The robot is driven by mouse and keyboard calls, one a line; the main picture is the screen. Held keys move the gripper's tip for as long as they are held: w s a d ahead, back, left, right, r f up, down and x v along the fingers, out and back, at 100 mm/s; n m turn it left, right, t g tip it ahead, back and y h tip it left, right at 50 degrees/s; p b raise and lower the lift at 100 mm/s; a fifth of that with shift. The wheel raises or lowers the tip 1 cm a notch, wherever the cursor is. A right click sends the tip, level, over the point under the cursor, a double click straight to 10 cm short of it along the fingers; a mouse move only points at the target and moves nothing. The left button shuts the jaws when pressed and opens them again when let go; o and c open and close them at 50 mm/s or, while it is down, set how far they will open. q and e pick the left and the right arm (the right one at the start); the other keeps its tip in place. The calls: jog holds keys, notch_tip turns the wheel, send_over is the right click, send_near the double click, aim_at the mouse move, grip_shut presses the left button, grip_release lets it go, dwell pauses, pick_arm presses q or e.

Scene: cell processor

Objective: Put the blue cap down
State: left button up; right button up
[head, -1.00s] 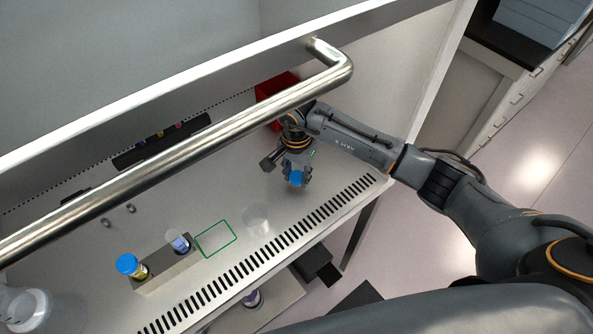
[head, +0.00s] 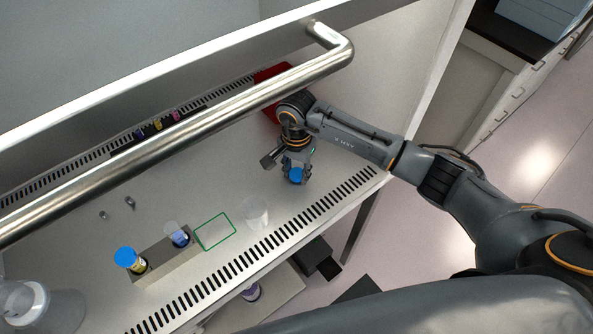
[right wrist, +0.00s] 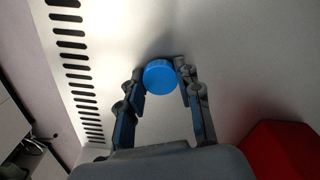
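The blue cap (head: 296,175) is at my right gripper (head: 297,172), over the right part of the bench in the head view. In the right wrist view the blue cap (right wrist: 160,76) sits between the fingertips of the right gripper (right wrist: 161,78), which are closed on its sides. A shadow lies close behind the cap; I cannot tell whether it touches the bench surface. My left gripper is not in view.
A holder (head: 165,262) carries a blue-capped tube (head: 127,258) and another tube (head: 179,236). A green outline (head: 215,232) and a clear cup (head: 255,212) lie to its right. A red bin (head: 272,74) stands behind my right arm. A metal bar (head: 200,108) crosses above.

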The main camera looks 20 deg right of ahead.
aim_at(296, 173)
jog(key=o, duration=0.4)
jog(key=shift+c, duration=0.2)
jog(key=shift+r, duration=0.1)
jog(key=shift+r+p, duration=0.25)
jog(key=shift+p, duration=0.2)
jog(key=shift+r+p, duration=0.4)
jog(key=shift+p, duration=0.1)
notch_tip(296, 173, up, 12)
jog(key=b, duration=0.5)
jog(key=shift+f, duration=0.15)
